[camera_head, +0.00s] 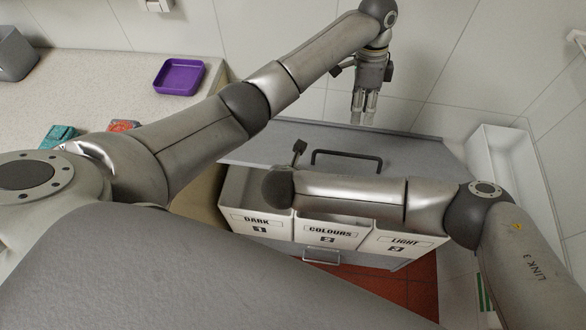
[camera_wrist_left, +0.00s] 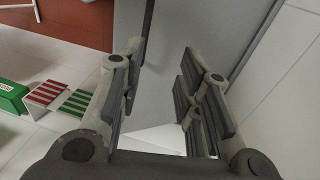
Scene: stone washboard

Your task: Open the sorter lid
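The sorter's grey lid (camera_head: 420,160) has a dark bar handle (camera_head: 345,157) on the face towards me. White bins marked DARK (camera_head: 257,223), COLOURS (camera_head: 328,236) and LIGHT (camera_head: 402,246) show in front of the lid's near edge, partly behind my right arm. I cannot tell the lid's exact angle. My left gripper (camera_head: 364,108) points down above the lid's far edge, beyond the handle. In the left wrist view its fingers (camera_wrist_left: 168,100) are apart and empty, with a grey panel (camera_wrist_left: 190,35) beyond them. A dark part of my right gripper (camera_head: 298,150) shows left of the handle; the rest is hidden.
A purple tray (camera_head: 180,77) and folded teal (camera_head: 58,136) and orange (camera_head: 123,126) cloths lie on the counter (camera_head: 100,75) at left. A tiled wall (camera_head: 440,60) stands close behind the sorter. A white trough (camera_head: 510,165) is at right. A lower front handle (camera_head: 320,257) sits below the bins.

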